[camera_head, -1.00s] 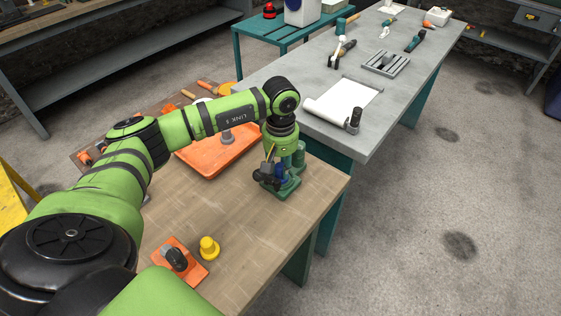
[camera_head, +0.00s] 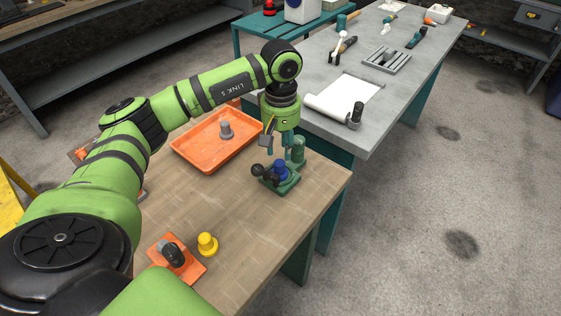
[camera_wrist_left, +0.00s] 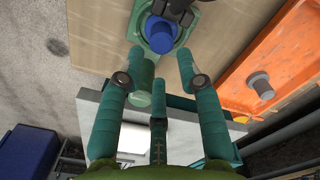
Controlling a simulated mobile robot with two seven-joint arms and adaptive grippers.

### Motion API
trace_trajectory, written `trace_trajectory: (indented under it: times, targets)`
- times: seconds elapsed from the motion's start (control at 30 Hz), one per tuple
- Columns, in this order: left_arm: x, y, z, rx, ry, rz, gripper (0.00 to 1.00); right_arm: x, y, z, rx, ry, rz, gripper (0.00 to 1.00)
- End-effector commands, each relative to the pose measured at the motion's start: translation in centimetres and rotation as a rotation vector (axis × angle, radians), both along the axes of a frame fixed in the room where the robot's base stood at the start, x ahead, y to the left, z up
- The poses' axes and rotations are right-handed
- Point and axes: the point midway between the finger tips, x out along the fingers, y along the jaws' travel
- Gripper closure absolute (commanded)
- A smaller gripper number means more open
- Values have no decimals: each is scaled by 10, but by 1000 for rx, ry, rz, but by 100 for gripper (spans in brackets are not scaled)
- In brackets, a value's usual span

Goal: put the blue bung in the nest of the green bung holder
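The green bung holder (camera_head: 284,186) stands on the wooden table near its right edge, with a black clamp (camera_head: 259,171) and a green post (camera_head: 298,149). The blue bung (camera_head: 281,169) stands upright on the holder. In the left wrist view the blue bung (camera_wrist_left: 158,36) sits inside the round rim of the green holder (camera_wrist_left: 180,36). My left gripper (camera_head: 283,150) is above the holder, pointing down, clear of the bung. In the left wrist view its fingers (camera_wrist_left: 160,84) are spread with nothing between them. My right gripper is not in view.
An orange tray (camera_head: 193,158) with a grey bung (camera_head: 226,130) lies behind and left of the holder. A yellow bung (camera_head: 207,243) stands beside an orange holder (camera_head: 193,273) at the front. A grey bench (camera_head: 385,100) with tools and a paper roll (camera_head: 335,107) is behind.

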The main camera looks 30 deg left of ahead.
Motion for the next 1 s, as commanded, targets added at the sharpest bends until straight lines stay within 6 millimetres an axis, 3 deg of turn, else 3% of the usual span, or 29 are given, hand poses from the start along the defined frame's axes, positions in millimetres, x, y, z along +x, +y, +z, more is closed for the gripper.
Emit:
trace_trajectory:
  times: [0.2, 0.37, 1.0]
  targets:
    - [1, 0, 40, -1, -4, -1, 64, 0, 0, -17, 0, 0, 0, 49]
    - [1, 0, 56, -1, -2, 0, 64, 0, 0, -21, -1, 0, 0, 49]
    - [0, 0, 60, -1, 1, -1, 64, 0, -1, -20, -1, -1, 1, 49]
